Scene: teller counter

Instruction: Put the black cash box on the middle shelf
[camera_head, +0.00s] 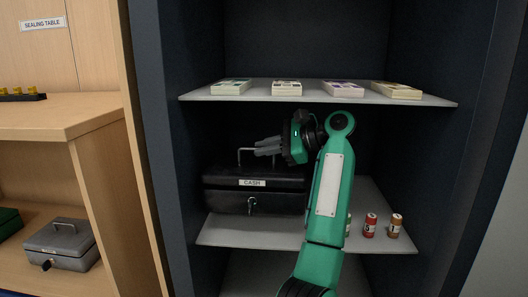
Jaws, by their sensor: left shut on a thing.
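The black cash box (225,200) has a CASH label on its front, a keyhole with a key below it, and a thin metal handle on top. It is inside the dark cabinet, upright, over the left part of the middle shelf (250,235). I cannot tell for sure whether its base touches the shelf. My left gripper (260,148) is at the top of the box, its grey fingers shut on the handle. My left arm covers the area right of the box. My right gripper is not in view.
Red and brown-capped jars (370,225) stand on the shelf's right side, one partly behind my arm. The upper shelf (320,98) holds several banknote stacks (287,88) close above my gripper. A grey cash box (62,245) sits in the wooden unit at left.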

